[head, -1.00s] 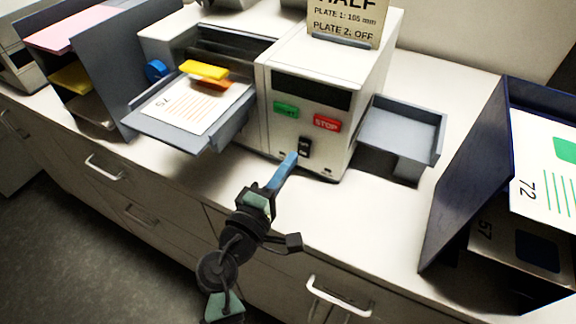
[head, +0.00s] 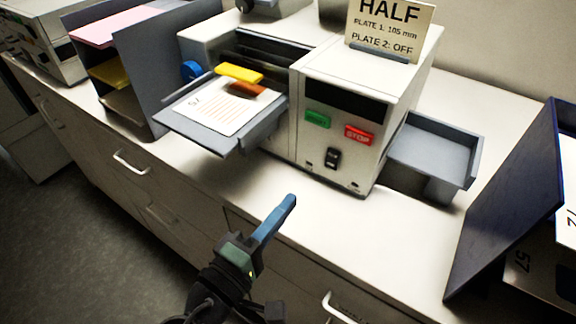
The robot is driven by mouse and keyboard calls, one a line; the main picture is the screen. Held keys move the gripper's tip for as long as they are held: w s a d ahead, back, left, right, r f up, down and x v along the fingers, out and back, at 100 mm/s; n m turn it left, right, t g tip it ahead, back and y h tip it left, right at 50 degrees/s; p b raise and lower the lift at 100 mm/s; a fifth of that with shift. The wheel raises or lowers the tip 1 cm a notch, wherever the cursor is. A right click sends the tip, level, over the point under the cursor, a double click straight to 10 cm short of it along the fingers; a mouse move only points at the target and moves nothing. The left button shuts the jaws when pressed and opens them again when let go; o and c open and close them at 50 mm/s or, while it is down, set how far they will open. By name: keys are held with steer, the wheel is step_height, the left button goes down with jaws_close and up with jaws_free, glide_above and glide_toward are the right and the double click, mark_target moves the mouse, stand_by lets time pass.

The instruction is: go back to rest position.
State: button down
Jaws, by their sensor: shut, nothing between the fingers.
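My gripper (head: 290,202) shows in the head view at the lower middle, with its blue fingers closed together and nothing between them. It is over the front edge of the counter (head: 330,225), apart from the machine. The folding machine (head: 345,70) stands behind it, with a green button (head: 317,119), a red STOP button (head: 358,135) and a black rocker switch (head: 332,158) on its front. The dark display above the buttons looks blank.
Printed paper (head: 222,106) lies in the machine's left feed tray (head: 213,137). An empty grey tray (head: 437,145) juts out on the right. A dark blue divider (head: 505,210) stands at far right and a grey rack (head: 155,65) at left.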

steer(key=w+d+r+m+t+y, duration=0.1)
steer(key=w+r+m+t, duration=0.15)
steer(key=r, duration=0.55)
steer(key=w+r+m+t+y, duration=0.15)
steer(key=r+m, duration=0.25)
steer(key=r, duration=0.5)
steer(key=w+d+r+m+t+y, duration=0.1)
steer(key=r+m+y, duration=0.15)
steer(key=r, duration=0.55)
steer(key=s+r+m+t+y, duration=0.1)
steer(key=s+r+t+y, duration=0.1)
steer(key=s+r, duration=0.3)
steer(key=s+r+m+t+y, duration=0.2)
steer(key=s+r+t, duration=0.2)
steer(key=r, duration=1)
steer(key=shift+s+d+t, duration=0.3)
steer(key=shift+s+d, duration=0.05)
steer(key=shift+s, duration=0.7)
